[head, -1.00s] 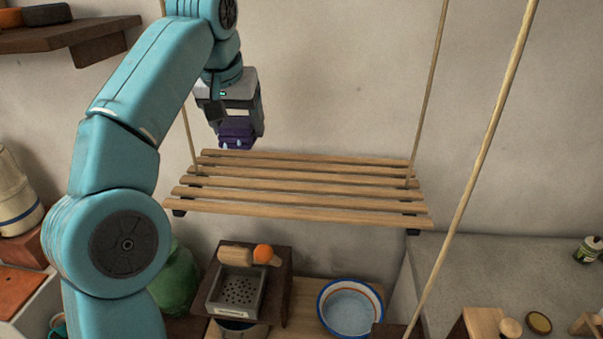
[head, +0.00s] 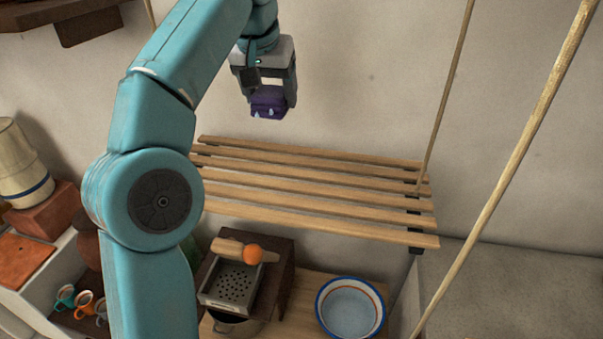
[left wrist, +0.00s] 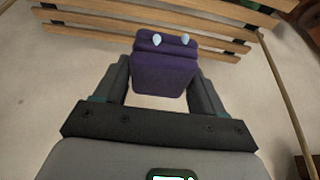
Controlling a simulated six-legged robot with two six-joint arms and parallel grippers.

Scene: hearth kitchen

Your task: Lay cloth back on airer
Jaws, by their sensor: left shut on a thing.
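A folded purple cloth (head: 267,104) with pale drop-shaped marks is held in my left gripper (head: 268,88). The cloth also shows between the fingers in the left wrist view (left wrist: 165,68). The gripper is shut on it and points down, with the cloth in front of the wall, above the back edge of the airer in the head view. The airer (head: 315,194) is a rack of several wooden slats hung on ropes. Its slats are bare where I see them; my left arm hides part of its left end. The right gripper is not in view.
Ropes (head: 510,170) slant down at the right of the airer.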

